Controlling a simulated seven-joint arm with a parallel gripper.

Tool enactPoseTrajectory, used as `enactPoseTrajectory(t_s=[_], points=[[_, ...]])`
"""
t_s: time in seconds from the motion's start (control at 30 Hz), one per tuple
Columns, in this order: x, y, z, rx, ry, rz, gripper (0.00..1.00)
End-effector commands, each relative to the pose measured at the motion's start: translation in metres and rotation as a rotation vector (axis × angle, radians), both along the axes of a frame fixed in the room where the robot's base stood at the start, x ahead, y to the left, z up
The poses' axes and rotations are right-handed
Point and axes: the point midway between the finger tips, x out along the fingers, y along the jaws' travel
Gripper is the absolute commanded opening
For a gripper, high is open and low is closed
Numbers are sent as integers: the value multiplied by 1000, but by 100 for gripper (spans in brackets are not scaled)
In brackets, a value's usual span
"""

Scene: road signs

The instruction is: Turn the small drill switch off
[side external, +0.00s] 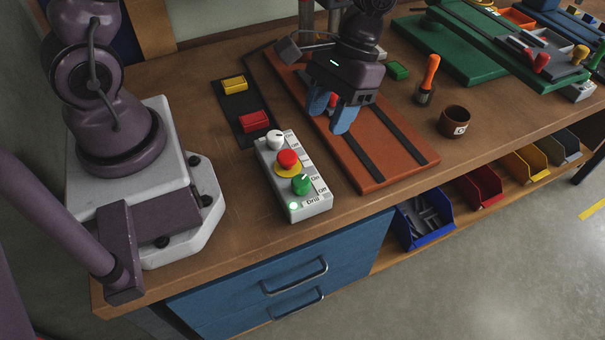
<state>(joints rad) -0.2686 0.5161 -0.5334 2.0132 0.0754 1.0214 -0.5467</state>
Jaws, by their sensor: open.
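A grey control box (308,206) stands on the workbench, left of the orange-brown board. Its top carries a white knob (275,140) at the back, a red push button (288,159) on a yellow ring in the middle, and a green knob (300,185) at the front. On and Off labels are printed beside the knobs, and "Drill" is printed near the front. A green light (293,206) glows at the front corner. The knob's exact setting is too small to tell.
The orange-brown board (365,168) has dark rails. A black strip with a red block (254,122) and a yellow block (234,84) lies behind the box. An orange-handled tool (430,72) and a brown cup (454,121) stand right. Bench is bare in front of the box.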

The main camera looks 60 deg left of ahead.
Motion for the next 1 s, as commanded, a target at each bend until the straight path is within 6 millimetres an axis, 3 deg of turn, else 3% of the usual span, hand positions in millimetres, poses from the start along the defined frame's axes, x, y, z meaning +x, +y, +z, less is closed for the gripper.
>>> enactPoseTrajectory(t_s=[0.17,0.7,1.0], points=[[-7,-1,-14,8,10,16,45],[-45,-11,-106,6,9,13,45],[-49,-12,-120,7,5,14,45]])
